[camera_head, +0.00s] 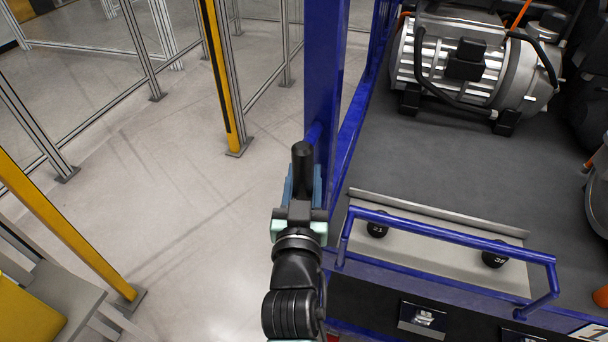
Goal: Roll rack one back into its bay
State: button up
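A blue-framed rack (323,75) with a dark grey deck (440,165) fills the right half of the head view. My gripper (303,185) is beside the rack's left upright. Its bluish fingers lie on either side of a black cylindrical grip (303,158). The bay cannot be made out.
A silver motor (475,66) sits on the rack's deck. Two black knobs marked 21 (377,229) and 35 (495,256) are behind the bar. Yellow posts (222,75) and fence panels stand left. Pale floor (190,200) between is clear. A table (60,305) is lower left.

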grip_shut()
dwell(1.0)
